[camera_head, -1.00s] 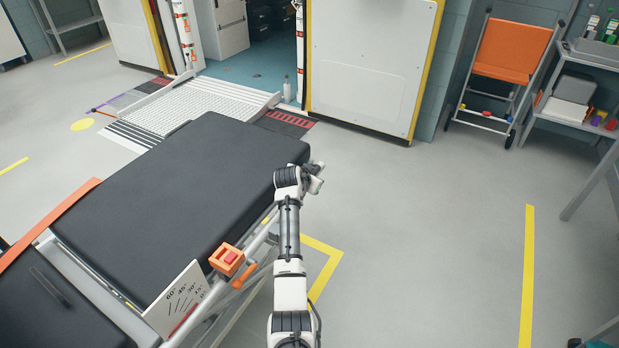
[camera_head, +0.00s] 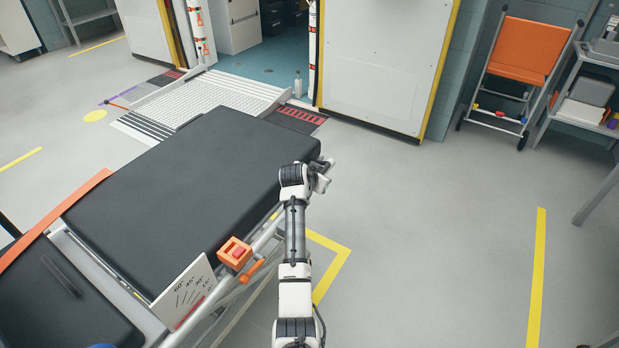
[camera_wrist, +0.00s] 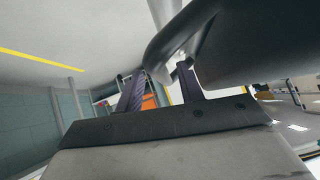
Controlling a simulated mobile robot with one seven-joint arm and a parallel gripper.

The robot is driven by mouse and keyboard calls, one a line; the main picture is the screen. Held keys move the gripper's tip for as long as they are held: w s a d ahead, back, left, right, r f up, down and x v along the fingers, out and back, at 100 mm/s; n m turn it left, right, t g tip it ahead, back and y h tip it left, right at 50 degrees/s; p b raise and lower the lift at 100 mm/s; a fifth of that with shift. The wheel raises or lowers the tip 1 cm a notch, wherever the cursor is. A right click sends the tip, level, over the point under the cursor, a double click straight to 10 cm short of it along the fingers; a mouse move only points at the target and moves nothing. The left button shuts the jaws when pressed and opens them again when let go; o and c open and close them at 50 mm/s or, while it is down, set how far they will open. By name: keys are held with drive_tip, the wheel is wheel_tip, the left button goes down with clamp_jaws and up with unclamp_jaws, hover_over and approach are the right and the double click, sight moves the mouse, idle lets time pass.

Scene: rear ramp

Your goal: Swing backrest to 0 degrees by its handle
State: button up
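The backrest (camera_head: 190,180) is a black padded panel that looks flat or nearly flat. An angle plate (camera_head: 183,293) with marks from 60° down stands at its near corner, with a red strip along its lower edge. My gripper (camera_head: 324,176) is at the backrest's far right corner. In the wrist view, the dark curved handle (camera_wrist: 172,38) reaches down between the fingertips of my gripper (camera_wrist: 161,78). The fingers stand apart with a visible gap, and the handle's end is close to the left finger. Whether it touches is unclear.
An orange block with a red button (camera_head: 236,252) and an orange lever (camera_head: 251,271) sit on the side rail near my arm. The floor to the right is clear, marked by a yellow line (camera_head: 537,280). A trolley with an orange panel (camera_head: 519,48) stands at the back right.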

drive_tip(key=v, duration=1)
drive_tip(key=shift+s+r, duration=0.15)
drive_tip(key=shift+a, duration=0.15)
